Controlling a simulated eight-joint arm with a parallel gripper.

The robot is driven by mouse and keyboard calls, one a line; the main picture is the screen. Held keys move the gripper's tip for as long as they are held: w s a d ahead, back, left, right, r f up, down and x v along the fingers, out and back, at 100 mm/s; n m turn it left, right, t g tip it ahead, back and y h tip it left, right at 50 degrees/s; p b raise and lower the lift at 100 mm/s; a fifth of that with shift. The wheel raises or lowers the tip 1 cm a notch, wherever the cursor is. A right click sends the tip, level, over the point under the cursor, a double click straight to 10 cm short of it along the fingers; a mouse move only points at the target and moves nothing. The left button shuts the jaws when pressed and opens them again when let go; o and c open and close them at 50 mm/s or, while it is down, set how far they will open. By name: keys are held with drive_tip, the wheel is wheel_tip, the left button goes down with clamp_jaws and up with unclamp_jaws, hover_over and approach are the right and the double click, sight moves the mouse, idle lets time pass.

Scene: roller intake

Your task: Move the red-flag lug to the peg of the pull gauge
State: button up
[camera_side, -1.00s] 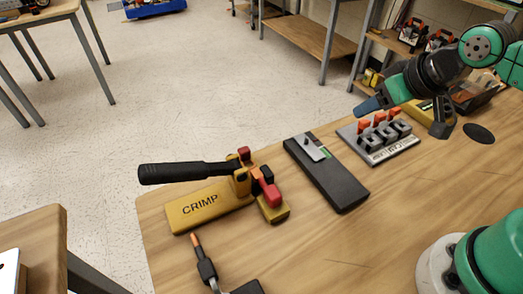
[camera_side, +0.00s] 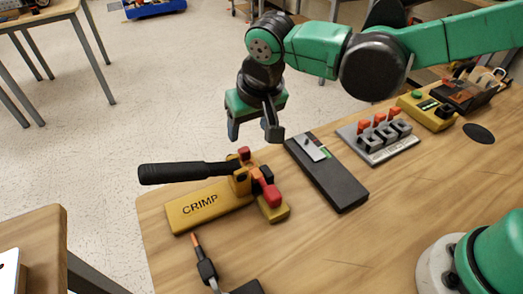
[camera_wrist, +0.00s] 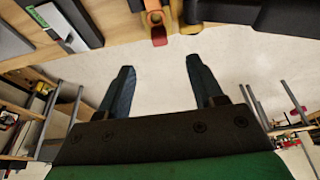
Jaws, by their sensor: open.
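My gripper (camera_side: 253,132) is open and empty, pointing down above and behind the yellow crimp tool (camera_side: 199,207) marked CRIMP. The crimp tool has a long black handle reaching left. A red piece (camera_side: 266,189), perhaps the red-flag lug, sits at its right end; whether it is loose or part of the tool is unclear. A dark flat device (camera_side: 338,180) with a metal plate and green strip, perhaps the pull gauge, lies to the right; I cannot make out its peg for sure. In the wrist view, my fingers (camera_wrist: 160,66) are spread apart, with the red piece (camera_wrist: 158,33) beyond them.
A grey rack (camera_side: 378,141) with grey, orange-topped pieces stands right of the dark device. A yellow box (camera_side: 427,110) with a green button is farther right.

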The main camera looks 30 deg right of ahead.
sight(245, 151)
drive_tip(key=shift+x, duration=4.15)
clamp_jaws()
drive_tip(key=shift+r, duration=0.15)
drive_tip(key=shift+r, duration=2.85)
